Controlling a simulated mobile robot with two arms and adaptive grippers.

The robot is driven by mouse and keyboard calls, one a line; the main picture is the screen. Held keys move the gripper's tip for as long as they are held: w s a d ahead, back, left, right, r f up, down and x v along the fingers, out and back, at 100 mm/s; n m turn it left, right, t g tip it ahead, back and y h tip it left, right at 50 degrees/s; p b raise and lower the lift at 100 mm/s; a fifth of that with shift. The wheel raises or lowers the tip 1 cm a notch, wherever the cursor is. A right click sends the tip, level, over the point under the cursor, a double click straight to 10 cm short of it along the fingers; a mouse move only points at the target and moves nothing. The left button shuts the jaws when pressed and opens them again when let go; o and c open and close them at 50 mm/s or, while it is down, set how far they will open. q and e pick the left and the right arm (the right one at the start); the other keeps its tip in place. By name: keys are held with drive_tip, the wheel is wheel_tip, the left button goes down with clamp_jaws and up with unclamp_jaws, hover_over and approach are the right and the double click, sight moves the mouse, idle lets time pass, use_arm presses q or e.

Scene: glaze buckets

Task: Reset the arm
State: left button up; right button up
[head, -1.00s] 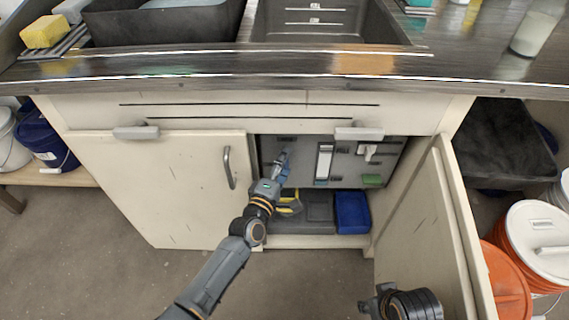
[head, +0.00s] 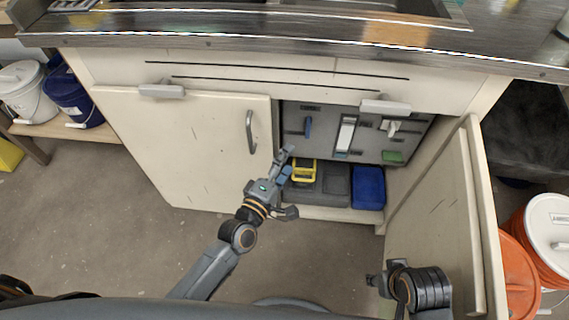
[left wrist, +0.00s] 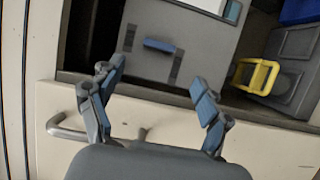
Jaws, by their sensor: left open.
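My left gripper (head: 286,164) is open and empty in front of the open cabinet, by the right edge of the closed left door. In the left wrist view its two fingers (left wrist: 158,80) are spread wide, with nothing between them. Beyond them is a grey panel (left wrist: 197,28) with a blue handle (left wrist: 160,45), apart from the fingers. The handle (head: 308,126) also shows at the panel's left in the head view. My right gripper (head: 376,281) is low at the right, beside the open right door; its jaws are not clear.
The open right door (head: 440,220) and closed left door (head: 185,145) flank the opening. A grey case with a yellow handle (head: 304,170) and a blue bin (head: 368,187) sit inside. Orange buckets (head: 520,278) stand at the right. The floor in front is clear.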

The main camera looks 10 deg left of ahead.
use_arm(q)
drive_tip(key=shift+s+a, duration=0.2)
drive_tip(key=shift+s, duration=0.35)
